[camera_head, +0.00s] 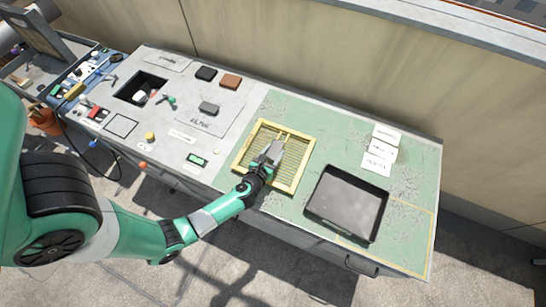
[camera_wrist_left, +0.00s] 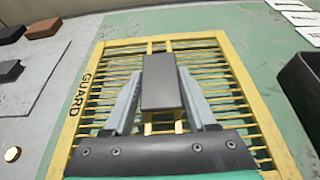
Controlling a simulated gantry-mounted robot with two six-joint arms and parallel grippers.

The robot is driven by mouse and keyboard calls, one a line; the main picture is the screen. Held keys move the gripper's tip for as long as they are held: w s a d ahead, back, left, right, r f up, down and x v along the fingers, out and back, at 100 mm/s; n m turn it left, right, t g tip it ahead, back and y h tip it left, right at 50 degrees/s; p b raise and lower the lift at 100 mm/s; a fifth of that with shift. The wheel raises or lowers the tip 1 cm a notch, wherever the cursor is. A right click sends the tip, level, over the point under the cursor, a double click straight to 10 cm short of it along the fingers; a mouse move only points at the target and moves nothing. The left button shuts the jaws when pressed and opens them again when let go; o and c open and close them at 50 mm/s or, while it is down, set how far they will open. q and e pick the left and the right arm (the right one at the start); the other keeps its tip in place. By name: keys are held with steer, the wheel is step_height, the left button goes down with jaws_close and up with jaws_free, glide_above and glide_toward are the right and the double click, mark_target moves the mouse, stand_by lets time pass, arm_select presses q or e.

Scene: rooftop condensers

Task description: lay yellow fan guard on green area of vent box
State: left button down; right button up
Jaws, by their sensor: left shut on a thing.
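The yellow fan guard (camera_head: 297,154) is a square frame with slats, over the green area (camera_head: 334,137) of the vent box, near that area's left border. I cannot tell whether it touches the surface or hangs just above it. My left gripper (camera_head: 271,153) reaches over the guard's front edge and is shut on its middle part. In the left wrist view the guard (camera_wrist_left: 92,110) carries the word GUARD on its left side, and the gripper (camera_wrist_left: 162,100) hides its centre. My right gripper is not in view.
A dark tray (camera_head: 347,203) stands on the green area right of the guard. White labels (camera_head: 380,150) lie behind the tray. The grey left part holds brown (camera_head: 231,82) and dark blocks (camera_head: 208,108), a square opening (camera_head: 141,88) and small buttons. A wall runs along the back.

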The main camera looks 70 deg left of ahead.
arm_select(q)
step_height(320, 180, down, 2)
steer(key=shift+f+b, duration=0.1)
steer(key=shift+b, duration=0.2)
steer(key=shift+s+r, duration=0.1)
steer(key=shift+r, duration=0.1)
steer(key=shift+f, duration=0.15)
steer(key=shift+c, duration=1)
jaws_free()
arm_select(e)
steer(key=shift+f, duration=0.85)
arm_select(q)
steer(key=shift+s+d+r+p, duration=0.2)
steer(key=shift+r+p, duration=0.1)
steer(key=shift+p, duration=0.1)
steer(key=p+v, duration=0.3)
steer(key=v, duration=0.8)
steer(key=shift+s+d+r, duration=0.1)
steer(key=shift+s, duration=0.05)
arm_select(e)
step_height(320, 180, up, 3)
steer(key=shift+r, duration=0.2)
